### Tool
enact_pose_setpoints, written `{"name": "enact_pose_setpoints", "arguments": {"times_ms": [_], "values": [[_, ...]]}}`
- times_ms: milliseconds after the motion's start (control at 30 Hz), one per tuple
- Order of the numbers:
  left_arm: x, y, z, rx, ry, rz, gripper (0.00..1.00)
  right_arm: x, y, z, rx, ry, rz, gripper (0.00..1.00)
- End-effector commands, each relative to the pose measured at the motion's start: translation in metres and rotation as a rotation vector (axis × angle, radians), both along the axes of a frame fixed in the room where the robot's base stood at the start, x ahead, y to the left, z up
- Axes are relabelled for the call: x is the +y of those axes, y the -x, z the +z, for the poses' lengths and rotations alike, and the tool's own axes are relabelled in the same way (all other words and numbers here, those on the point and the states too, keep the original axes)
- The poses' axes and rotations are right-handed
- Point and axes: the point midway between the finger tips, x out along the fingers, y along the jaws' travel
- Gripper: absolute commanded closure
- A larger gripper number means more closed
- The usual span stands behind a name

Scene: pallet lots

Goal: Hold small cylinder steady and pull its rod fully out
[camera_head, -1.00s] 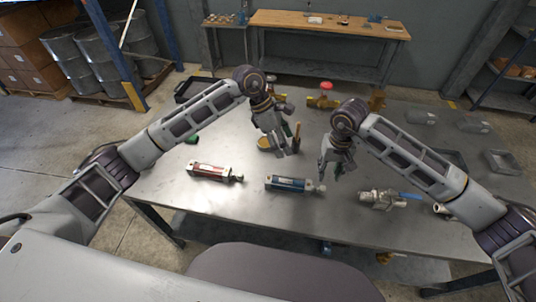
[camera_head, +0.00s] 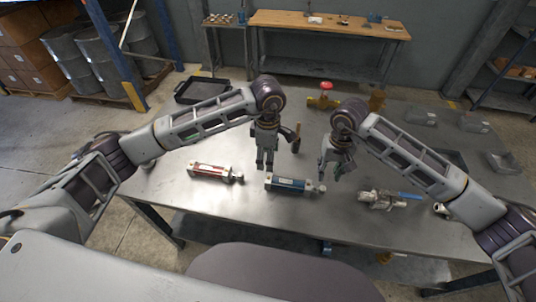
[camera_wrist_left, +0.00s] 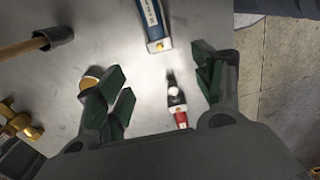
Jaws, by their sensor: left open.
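Two cylinders lie on the metal table: one with a red and white body (camera_head: 208,171) and one with a blue body (camera_head: 288,183). Each has a short metal rod end at its right. I cannot tell which is called small. My left gripper (camera_head: 265,163) is open and empty, pointing down just behind the gap between them. In the left wrist view, the red cylinder's end (camera_wrist_left: 177,108) shows between the spread green fingers (camera_wrist_left: 160,88), and the blue cylinder (camera_wrist_left: 153,22) lies beyond. My right gripper (camera_head: 331,170) looks open and empty, behind and right of the blue cylinder's rod end.
A valve with a blue handle (camera_head: 390,198) lies at the right. A brass valve with a red knob (camera_head: 323,97) and a black tray (camera_head: 202,90) are at the back. In the left wrist view a hammer (camera_wrist_left: 40,42) lies at upper left. The table's front strip is clear.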

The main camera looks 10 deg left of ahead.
Motion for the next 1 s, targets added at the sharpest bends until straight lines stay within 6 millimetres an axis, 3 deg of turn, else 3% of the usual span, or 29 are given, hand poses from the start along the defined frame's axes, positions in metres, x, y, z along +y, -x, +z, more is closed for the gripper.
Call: {"name": "enact_pose_setpoints", "arguments": {"times_ms": [367,1000], "values": [[0.0,0.0,-0.021,0.002,0.001,0.0,0.32,0.0,0.0,0.0,0.0,0.0,0.0,0.64],[0.0,0.001,-0.097,0.003,0.001,0.002,0.32,0.0,0.0,0.0,0.0,0.0,0.0,0.64]]}}
